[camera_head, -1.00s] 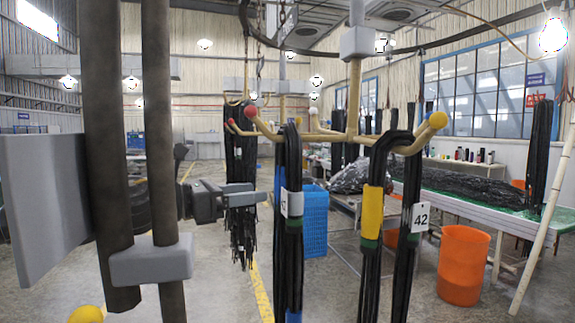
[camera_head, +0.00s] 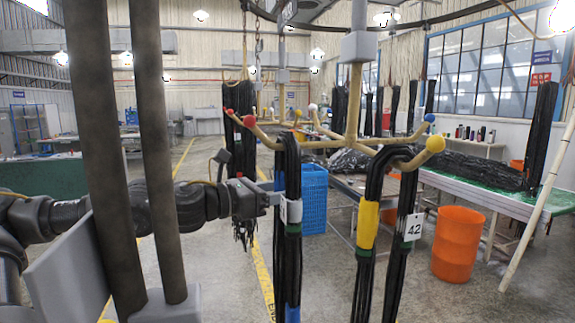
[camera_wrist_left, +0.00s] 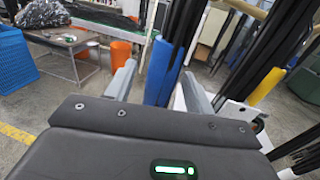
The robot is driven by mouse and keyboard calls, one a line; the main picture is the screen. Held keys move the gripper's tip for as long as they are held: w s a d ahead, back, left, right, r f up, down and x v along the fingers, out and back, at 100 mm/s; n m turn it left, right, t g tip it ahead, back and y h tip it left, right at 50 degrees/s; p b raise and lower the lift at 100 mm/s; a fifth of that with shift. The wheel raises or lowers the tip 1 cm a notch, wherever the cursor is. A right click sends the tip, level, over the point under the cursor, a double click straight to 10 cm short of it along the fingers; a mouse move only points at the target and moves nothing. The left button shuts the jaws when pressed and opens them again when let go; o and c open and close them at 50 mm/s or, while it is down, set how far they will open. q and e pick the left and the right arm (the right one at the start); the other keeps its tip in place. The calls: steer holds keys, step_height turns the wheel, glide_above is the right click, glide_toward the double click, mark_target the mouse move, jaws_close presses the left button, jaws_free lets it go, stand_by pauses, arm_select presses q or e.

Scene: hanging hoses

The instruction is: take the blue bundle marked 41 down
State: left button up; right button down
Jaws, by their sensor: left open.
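The blue bundle (camera_head: 289,258) is a set of black hoses hanging upright from a rack prong, with blue showing near its top and bottom, a green band and a white tag (camera_head: 291,211) whose number I cannot read. My left gripper (camera_head: 274,193) comes in from the left, level with the tag, its fingers at the bundle. In the left wrist view the open fingers (camera_wrist_left: 158,88) stand either side of the blue sleeve (camera_wrist_left: 162,72); I cannot tell whether they touch it. My right gripper is not in view.
A yellow-banded bundle (camera_head: 367,225) tagged 42 (camera_head: 414,227) hangs close on the right. Rack prongs (camera_head: 350,138) with coloured ball ends spread above. A dark bundle (camera_head: 238,110) hangs behind my gripper. A blue crate (camera_head: 314,190) and an orange bin (camera_head: 459,245) stand beyond.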

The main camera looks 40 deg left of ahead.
arm_select(q)
steer(key=shift+w, duration=0.15)
steer(key=shift+c, duration=0.4)
jaws_close()
steer(key=shift+r, duration=0.15)
